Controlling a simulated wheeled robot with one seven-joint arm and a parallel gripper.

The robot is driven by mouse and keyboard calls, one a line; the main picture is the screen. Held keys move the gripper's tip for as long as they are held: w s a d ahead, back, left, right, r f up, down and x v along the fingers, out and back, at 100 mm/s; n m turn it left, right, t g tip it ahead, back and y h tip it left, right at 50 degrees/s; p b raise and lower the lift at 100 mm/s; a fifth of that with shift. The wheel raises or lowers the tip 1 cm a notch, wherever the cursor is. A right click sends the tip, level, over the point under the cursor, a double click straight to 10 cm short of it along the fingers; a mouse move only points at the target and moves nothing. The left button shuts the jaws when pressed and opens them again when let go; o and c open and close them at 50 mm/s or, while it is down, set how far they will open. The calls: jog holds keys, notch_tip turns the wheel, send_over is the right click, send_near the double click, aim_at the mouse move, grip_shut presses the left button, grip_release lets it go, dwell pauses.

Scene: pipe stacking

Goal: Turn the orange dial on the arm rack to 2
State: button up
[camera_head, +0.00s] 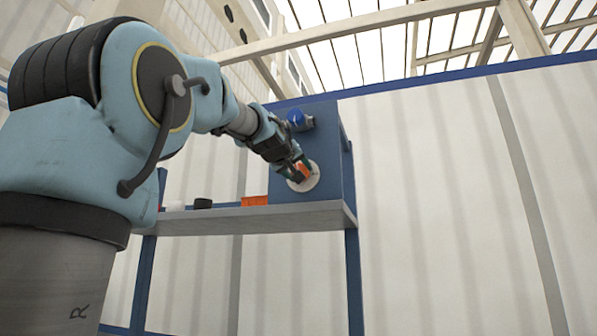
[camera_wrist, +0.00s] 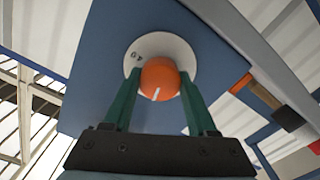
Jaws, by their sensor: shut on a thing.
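The orange dial (camera_wrist: 160,79) sits on a round white plate (camera_wrist: 147,49) fixed to the blue panel of the rack (camera_head: 320,150). In the wrist view the dial shows a white pointer mark near its lower edge, and small dark markings show on the plate's upper left, too small to read surely. My gripper (camera_wrist: 160,88) has its two green fingers on either side of the dial, shut on it. In the head view the dial (camera_head: 303,171) is partly covered by my gripper (camera_head: 297,170).
A blue knob (camera_head: 300,120) is on the panel above the dial. A grey shelf (camera_head: 250,219) runs below, with an orange block (camera_head: 255,200), a black item (camera_head: 203,203) and a white item (camera_head: 174,206) on it. Free room lies right of the rack.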

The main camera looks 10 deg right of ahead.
jog(key=shift+n, duration=1.5)
jog(key=o, duration=1.4)
jog(key=shift+c, duration=0.2)
jog(key=b+v, duration=0.3)
jog(key=v, duration=0.7)
jog(key=shift+s+a, duration=0.15)
jog(key=shift+s, duration=0.25)
